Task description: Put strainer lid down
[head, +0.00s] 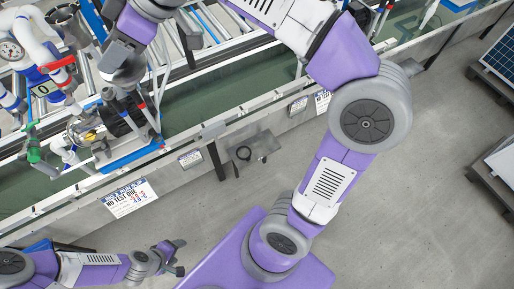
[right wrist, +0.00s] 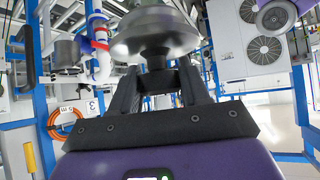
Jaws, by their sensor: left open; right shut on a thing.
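The strainer lid (right wrist: 155,36), a round silvery metal piece with a knob-like underside, fills the top middle of the right wrist view. My right gripper (right wrist: 158,84) is shut on its narrow part. My left gripper (head: 178,257) is open and empty at the lower left, over the floor and apart from the bench.
Blue and white pipework with a gauge (head: 10,50) and a grey metal cylinder (head: 68,28) stand at the upper left. A sign (head: 130,197) hangs on the bench front. A green channel (head: 215,98) runs along the bench.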

